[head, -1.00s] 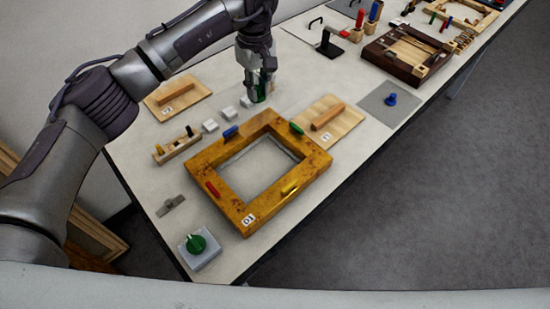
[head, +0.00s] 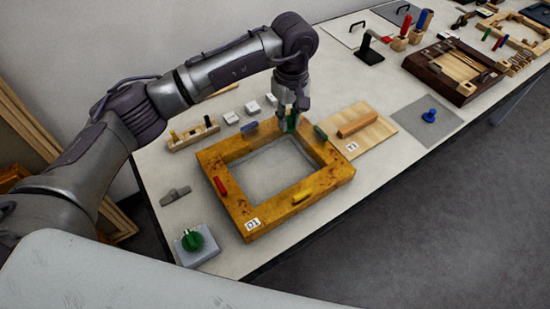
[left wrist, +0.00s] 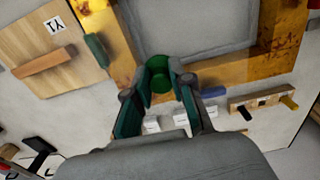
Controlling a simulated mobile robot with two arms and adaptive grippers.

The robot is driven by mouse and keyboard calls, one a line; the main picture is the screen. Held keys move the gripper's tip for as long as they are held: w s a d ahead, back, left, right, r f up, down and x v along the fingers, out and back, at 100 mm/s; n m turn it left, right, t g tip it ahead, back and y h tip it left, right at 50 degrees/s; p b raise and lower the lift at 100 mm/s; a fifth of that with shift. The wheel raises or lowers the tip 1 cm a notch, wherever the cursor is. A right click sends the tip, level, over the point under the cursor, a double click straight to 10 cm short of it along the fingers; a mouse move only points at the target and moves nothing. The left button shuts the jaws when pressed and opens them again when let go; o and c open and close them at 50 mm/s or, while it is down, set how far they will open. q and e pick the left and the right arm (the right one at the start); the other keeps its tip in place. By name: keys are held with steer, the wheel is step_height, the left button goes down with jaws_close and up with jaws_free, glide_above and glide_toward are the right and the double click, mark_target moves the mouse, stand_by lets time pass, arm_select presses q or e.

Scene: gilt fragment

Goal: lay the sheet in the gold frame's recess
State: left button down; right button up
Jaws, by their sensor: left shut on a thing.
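The gold frame (head: 233,205), labelled D1, lies flat on the bench, and its far side shows in the left wrist view (left wrist: 255,65). Its opening shows a grey floor (head: 268,170). Red, yellow, green and blue clips sit on its sides. My left gripper (head: 292,118) is shut on a green knob (left wrist: 160,84), above or at the frame's far edge. Whether anything hangs below the knob is hidden. A flat grey sheet (head: 412,120) with a blue knob (head: 430,115) lies on the bench to the right, apart from the frame. My right gripper is not in view.
A wooden panel (head: 373,140) with a bar handle lies right of the frame. A wooden peg rack (head: 195,137) and small white blocks (head: 232,117) stand behind. A grey block with a green knob (head: 193,240) stands at front left. A dark wooden box (head: 450,75) is farther right.

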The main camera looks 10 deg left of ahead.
mark_target(274, 148)
arm_select(q)
steer(key=s+f+p, duration=0.1)
steer(key=s, duration=0.1)
steer(key=s+a+f, duration=0.1)
steer(key=s, duration=0.1)
steer(key=s+a+f+p, duration=0.1)
steer(key=s, duration=0.1)
steer(key=shift+s+f+p, duration=0.25)
steer(key=shift+p, duration=0.05)
steer(key=shift+s+f, duration=0.3)
steer(key=shift+f, duration=0.2)
step_height(274, 148, down, 4)
steer(key=shift+r+p, duration=0.15)
steer(key=shift+p, duration=0.7)
steer(key=c, duration=1.5)
jaws_free()
steer(key=o, duration=0.5)
